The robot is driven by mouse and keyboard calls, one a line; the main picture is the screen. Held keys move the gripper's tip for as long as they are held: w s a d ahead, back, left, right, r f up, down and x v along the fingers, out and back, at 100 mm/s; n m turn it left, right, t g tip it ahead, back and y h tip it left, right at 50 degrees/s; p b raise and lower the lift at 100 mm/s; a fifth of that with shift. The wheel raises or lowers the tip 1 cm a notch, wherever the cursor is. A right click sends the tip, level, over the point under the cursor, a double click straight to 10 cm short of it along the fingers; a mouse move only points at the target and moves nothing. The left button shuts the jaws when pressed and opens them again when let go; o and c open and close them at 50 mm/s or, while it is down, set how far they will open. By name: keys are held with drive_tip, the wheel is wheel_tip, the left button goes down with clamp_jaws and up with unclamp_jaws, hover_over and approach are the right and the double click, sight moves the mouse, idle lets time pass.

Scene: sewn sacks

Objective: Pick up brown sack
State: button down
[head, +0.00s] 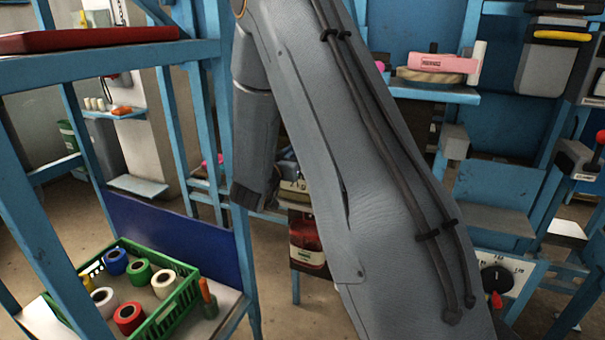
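I cannot make out a brown sack for certain. A flat tan item (431,76) lies under a pink item (438,63) on a blue shelf at the upper right; I cannot tell if it is a sack. My grey arm fills the middle of the view and hides much of what is behind it. My gripper does not show.
A green crate (190,295) with several coloured rolls stands on a bench at the lower left, inside a blue frame (165,130). A red slab (85,38) lies on top of the frame. A dial panel (497,279) is at the lower right. Some floor shows behind.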

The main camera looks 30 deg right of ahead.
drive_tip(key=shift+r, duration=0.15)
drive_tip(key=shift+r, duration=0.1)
